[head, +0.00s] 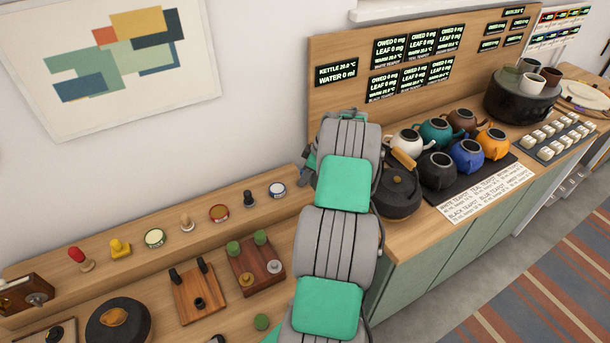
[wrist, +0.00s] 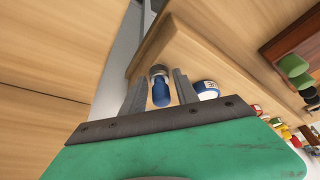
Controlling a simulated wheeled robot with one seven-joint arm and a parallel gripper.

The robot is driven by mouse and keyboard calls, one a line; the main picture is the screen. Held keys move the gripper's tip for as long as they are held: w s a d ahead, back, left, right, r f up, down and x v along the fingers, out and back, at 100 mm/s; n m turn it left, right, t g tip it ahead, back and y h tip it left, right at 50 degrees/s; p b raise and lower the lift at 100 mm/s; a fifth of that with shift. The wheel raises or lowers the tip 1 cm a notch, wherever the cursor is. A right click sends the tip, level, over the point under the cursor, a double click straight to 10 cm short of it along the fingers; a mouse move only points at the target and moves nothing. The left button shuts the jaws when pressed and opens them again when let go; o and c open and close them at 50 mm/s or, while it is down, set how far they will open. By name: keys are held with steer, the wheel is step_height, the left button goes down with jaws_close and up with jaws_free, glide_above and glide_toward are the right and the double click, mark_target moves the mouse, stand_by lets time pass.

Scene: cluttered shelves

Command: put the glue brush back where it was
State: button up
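A small blue piece with a grey end, which looks like the glue brush (wrist: 160,92), is between the two fingers of my gripper (wrist: 161,84) in the wrist view. In the head view my own arm hides the fingers and the brush. A tin with a white top and blue side (wrist: 207,89) is just right of the fingers in the wrist view. The same tin (head: 277,189) is at the right end of the upper wooden shelf in the head view.
On the shelf are a black knobbed tool (head: 249,198), a red-brown tin (head: 219,213) and other small tools. Below are wooden blocks with pegs (head: 257,265). A dark kettle (head: 398,193) and several teapots stand right of my arm.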

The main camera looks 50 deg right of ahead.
steer(key=shift+o, duration=0.9)
